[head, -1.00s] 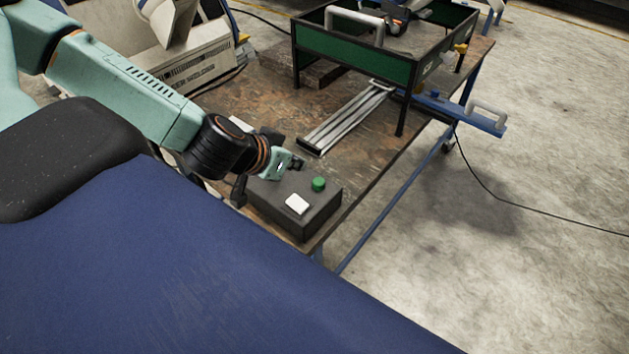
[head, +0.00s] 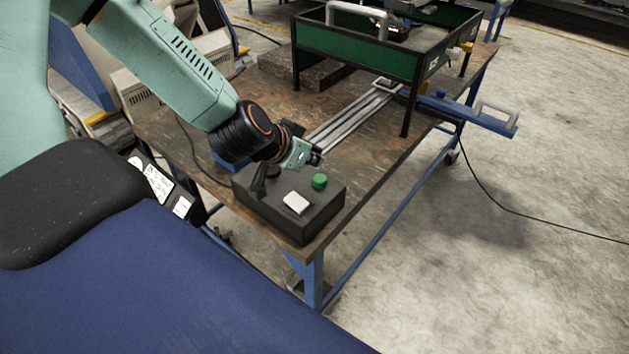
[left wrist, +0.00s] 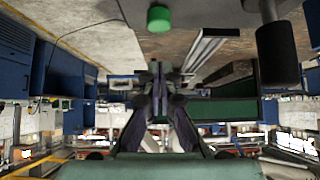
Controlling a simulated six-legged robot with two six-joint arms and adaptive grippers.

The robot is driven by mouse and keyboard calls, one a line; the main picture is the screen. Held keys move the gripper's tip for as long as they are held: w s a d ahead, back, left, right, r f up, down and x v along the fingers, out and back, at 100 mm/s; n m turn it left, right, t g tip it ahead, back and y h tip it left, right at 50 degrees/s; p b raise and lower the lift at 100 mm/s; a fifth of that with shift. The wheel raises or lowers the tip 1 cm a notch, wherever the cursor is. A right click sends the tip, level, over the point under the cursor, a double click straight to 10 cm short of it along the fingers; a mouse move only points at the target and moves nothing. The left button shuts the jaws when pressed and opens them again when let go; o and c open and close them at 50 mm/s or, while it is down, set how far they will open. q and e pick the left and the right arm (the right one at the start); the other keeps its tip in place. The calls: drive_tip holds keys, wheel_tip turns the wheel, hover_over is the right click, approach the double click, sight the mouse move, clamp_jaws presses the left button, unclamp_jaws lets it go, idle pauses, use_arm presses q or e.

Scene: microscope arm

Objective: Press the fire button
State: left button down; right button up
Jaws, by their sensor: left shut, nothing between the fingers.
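A dark control box (head: 315,215) sits on the near corner of the worktable. On its top are a round green button (head: 320,181) and a white square (head: 296,203). No label naming the fire button is readable. My left gripper (head: 316,156) is shut and empty, just behind the green button in the head view and apart from it. In the left wrist view the green button (left wrist: 159,18) is at the top, and my gripper's fingers (left wrist: 158,76) point away together in the middle. My right gripper is not in view.
The brown worktable (head: 365,160) holds metal rails (head: 350,118) behind the box and a green-sided frame (head: 355,55) farther back. A dark cylinder (left wrist: 278,52) shows at upper right in the left wrist view. Open floor lies to the right.

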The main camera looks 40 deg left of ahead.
sight(323, 176)
use_arm(q)
drive_tip(key=shift+w+f+b, duration=0.35)
drive_tip(key=shift+f, duration=0.15)
wheel_tip(323, 176, down, 2)
drive_tip(key=shift+d+b, duration=0.15)
drive_tip(key=shift+b, duration=0.5)
drive_tip(key=shift+f+b, duration=0.5)
drive_tip(key=shift+f, duration=0.4)
